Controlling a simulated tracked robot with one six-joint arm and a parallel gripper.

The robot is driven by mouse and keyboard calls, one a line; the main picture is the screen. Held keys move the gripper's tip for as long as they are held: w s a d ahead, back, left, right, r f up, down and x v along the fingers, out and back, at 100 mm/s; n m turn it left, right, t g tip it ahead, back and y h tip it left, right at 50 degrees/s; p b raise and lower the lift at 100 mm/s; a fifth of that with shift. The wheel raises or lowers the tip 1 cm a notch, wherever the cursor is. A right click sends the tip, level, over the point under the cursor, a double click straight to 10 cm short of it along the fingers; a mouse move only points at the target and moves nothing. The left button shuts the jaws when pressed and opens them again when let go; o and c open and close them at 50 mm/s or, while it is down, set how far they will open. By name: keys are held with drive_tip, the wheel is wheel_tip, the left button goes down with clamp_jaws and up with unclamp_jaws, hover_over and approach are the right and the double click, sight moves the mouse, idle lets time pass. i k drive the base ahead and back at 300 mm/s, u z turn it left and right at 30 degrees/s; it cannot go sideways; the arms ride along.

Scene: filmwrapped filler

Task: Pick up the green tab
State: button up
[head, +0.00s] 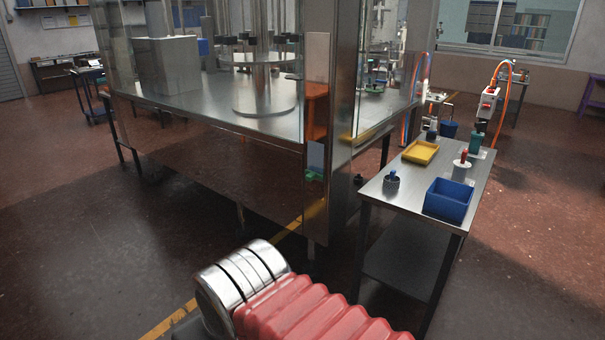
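A small green piece (315,176), which looks like the green tab, shows low on the metal corner post of the glass-walled machine. It sits just below a pale panel (316,155). It is too small for me to tell its shape or how it is held there. My arm, with silver rings and a red ribbed sleeve, shows at the bottom of the head view. My gripper's fingers are not in view.
The machine's steel deck (200,105) fills the upper middle. To the right, a metal side table (400,195) bears a blue bin (448,201), a yellow tray (420,152) and several small containers. Open brown floor (60,220) lies at left; more floor shows at far right.

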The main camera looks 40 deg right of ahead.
sight(311, 175)
drive_tip(key=i, duration=2.6)
drive_tip(key=z, duration=2.15)
